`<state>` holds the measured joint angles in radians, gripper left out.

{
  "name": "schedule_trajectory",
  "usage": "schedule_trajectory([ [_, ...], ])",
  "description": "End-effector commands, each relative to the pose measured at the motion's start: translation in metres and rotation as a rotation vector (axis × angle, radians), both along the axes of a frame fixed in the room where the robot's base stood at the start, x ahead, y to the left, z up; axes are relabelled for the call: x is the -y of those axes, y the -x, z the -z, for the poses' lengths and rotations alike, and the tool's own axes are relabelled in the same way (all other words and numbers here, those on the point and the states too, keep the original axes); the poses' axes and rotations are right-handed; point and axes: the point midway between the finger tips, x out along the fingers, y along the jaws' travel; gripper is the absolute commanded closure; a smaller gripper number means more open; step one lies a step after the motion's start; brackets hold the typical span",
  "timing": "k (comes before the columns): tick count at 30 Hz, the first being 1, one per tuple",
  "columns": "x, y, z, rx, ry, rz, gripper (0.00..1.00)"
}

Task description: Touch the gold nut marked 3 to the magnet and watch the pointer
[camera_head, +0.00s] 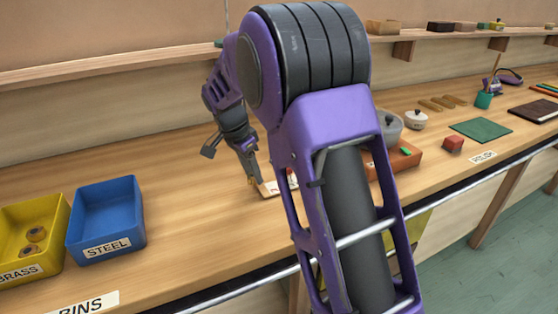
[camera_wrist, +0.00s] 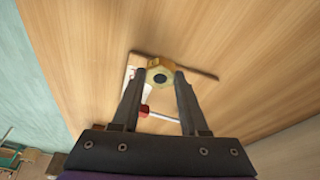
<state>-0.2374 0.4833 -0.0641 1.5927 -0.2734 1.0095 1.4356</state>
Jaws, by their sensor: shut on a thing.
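My gripper (camera_wrist: 160,80) is shut on a gold nut (camera_wrist: 160,66) with a dark hole, held between the fingertips. No number can be read on the nut. A small red piece (camera_wrist: 144,110), perhaps the magnet, shows between the fingers in the wrist view, apart from the nut in the picture. A white plate (camera_wrist: 133,86) and a thin brown strip (camera_wrist: 197,73) lie by the nut. I cannot make out the pointer. In the head view my gripper (camera_head: 252,182) is low over the bench beside a pale board (camera_head: 268,189), partly hidden by my arm.
A yellow brass bin (camera_head: 62,222) with two gold nuts (camera_head: 34,235) and a blue steel bin (camera_head: 137,215) stand at the left. The bench between bins and gripper is clear.

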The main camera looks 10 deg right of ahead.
Motion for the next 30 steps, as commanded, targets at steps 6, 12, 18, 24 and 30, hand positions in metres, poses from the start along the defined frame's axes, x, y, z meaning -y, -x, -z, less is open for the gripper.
schedule_trajectory([
  [6, 0.000, 0.000, -0.021, 0.002, 0.000, 0.000, 1.00],
  [12, 0.000, -0.001, -0.042, 0.003, 0.000, 0.000, 1.00],
  [18, 0.000, 0.000, -0.062, 0.002, 0.000, 0.001, 1.00],
  [24, 0.000, 0.000, -0.079, 0.002, 0.000, -0.001, 1.00],
  [30, 0.000, 0.000, -0.079, 0.002, 0.000, -0.001, 1.00],
])
